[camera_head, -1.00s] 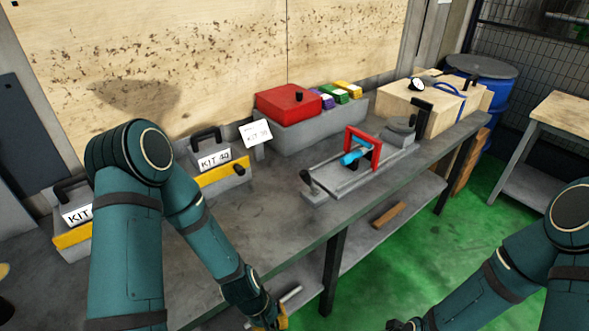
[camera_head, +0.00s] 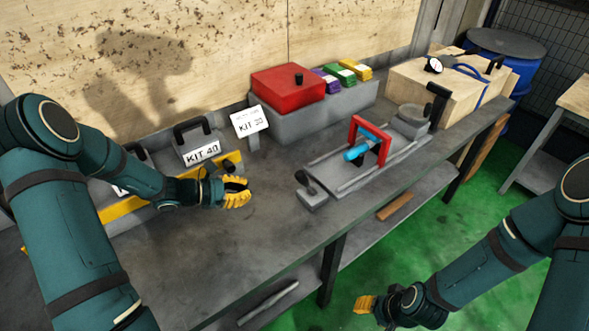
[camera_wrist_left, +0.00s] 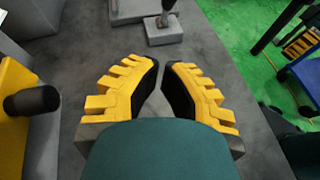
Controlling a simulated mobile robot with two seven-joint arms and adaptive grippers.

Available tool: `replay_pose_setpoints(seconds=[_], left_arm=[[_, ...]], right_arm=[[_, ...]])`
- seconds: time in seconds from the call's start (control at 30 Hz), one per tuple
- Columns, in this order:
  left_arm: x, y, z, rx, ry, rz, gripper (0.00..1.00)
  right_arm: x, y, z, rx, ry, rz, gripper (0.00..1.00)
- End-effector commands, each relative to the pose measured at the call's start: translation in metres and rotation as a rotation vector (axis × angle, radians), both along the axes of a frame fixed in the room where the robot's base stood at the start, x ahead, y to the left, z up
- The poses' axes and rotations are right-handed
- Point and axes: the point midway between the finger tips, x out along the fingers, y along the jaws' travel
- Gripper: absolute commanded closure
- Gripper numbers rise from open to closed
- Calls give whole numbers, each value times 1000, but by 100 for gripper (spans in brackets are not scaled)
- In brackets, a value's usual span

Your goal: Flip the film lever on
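A short lever with a dark knob (camera_head: 305,179) stands on a small grey block (camera_head: 312,201) at the near left end of the bench fixture. It carries no readable label, so I cannot confirm that it is the film lever. In the left wrist view the block (camera_wrist_left: 165,34) is ahead of the fingertips. My left gripper (camera_head: 246,190) is above the bench, left of the block and apart from it. Its yellow fingers (camera_wrist_left: 161,64) nearly meet at the tips, with nothing between them. My right gripper (camera_head: 366,304) hangs low in front of the bench, its fingers unclear.
The fixture has a red frame (camera_head: 383,145) around a blue cylinder (camera_head: 356,152). A grey kit box (camera_head: 191,142) stands close behind my left gripper. A red box (camera_head: 288,86) and a wooden crate (camera_head: 425,96) stand farther back. The bench front (camera_head: 255,240) is clear.

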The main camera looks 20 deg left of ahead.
Motion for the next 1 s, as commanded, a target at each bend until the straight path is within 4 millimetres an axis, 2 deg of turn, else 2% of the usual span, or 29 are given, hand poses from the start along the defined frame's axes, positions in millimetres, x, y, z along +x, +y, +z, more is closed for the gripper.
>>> replay_pose_setpoints(seconds=[0.37,0.53,1.0], left_arm=[[0,-1,-1,0,0,-1,100],[6,-9,-5,-1,1,-1,100],[56,-73,-36,-1,2,-5,100]], right_arm=[[0,0,0,0,1,0,53],[0,0,-2,0,1,0,53],[-3,1,-11,2,7,6,53]])
